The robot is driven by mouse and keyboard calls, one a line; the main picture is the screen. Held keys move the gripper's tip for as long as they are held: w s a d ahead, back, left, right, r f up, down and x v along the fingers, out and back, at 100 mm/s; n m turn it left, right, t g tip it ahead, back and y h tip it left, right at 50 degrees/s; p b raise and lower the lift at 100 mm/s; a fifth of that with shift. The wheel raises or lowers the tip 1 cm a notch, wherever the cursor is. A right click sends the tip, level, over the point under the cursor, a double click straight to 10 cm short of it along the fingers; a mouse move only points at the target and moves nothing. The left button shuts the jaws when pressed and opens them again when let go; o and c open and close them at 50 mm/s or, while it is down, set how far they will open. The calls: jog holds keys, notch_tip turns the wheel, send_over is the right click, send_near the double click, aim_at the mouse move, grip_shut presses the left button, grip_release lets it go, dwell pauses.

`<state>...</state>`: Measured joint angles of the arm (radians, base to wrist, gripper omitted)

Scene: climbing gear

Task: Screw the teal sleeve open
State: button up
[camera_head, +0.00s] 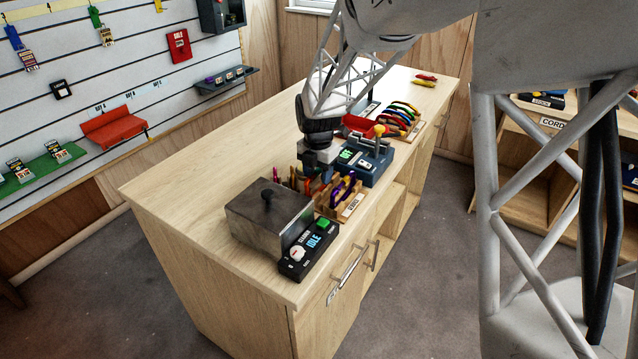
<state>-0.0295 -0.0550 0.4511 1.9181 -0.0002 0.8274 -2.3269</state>
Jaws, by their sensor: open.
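My gripper (313,181) points down over the near part of the wooden bench, beside a wooden rack (352,207) that holds purple and orange carabiners. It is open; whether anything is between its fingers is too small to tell. I cannot make out the teal sleeve; my gripper and wrist cover part of the rack area. A blue fixture (378,171) with a lit green display and a yellow-knobbed lever stands just right of and behind my gripper.
A grey metal box (262,222) with a black-knobbed lid and a black control unit (314,252) reading IDLE stand at the near end of the bench (200,165). Farther back lie a red tray (355,123) and a row of coloured carabiners (402,113). The bench's left side is clear.

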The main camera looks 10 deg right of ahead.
jog(key=shift+w+a, duration=0.5)
dwell(0.7)
jog(key=shift+r, duration=1.3)
jog(key=shift+d+r, duration=0.1)
dwell(0.4)
jog(key=shift+s+d, duration=0.4)
jog(key=shift+s, duration=0.1)
jog(key=shift+f, duration=0.2)
jog(key=shift+f, duration=1.25)
jog(key=shift+w+a, duration=0.45)
jog(key=shift+a, duration=0.1)
dwell(0.3)
